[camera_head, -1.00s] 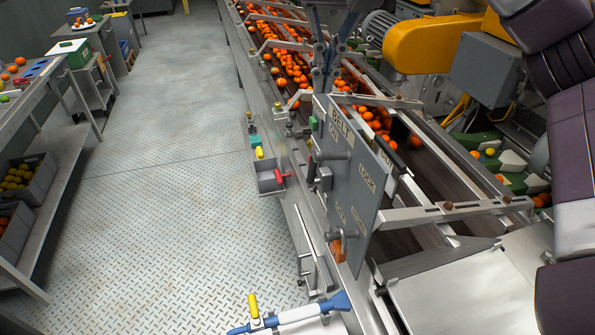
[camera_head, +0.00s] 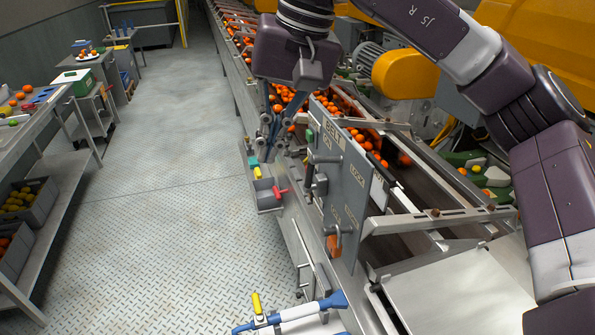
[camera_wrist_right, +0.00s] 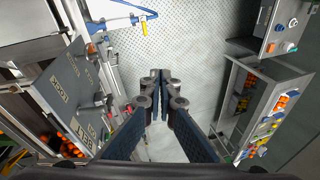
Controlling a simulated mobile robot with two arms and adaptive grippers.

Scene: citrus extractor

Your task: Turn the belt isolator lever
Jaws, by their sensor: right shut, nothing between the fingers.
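The grey isolator panel (camera_head: 352,180), marked BELT, stands upright at the conveyor's near side. A grey lever handle (camera_head: 326,158) sticks out from its left face, below the lettering. The panel also shows at the left of the wrist view (camera_wrist_right: 62,88), with its lettering turned. My right gripper (camera_head: 272,150) is shut and empty, pointing down to the left of the panel's upper part, apart from the lever. Its fingers meet in the middle of the wrist view (camera_wrist_right: 160,74). My left gripper is in neither view.
A small grey box with a red handle (camera_head: 280,192) sits on the conveyor side below my gripper. A blue and white pipe with a yellow handle (camera_head: 257,303) is at the bottom. Oranges (camera_head: 290,100) lie on the belt. The plate floor (camera_head: 170,200) at left is clear.

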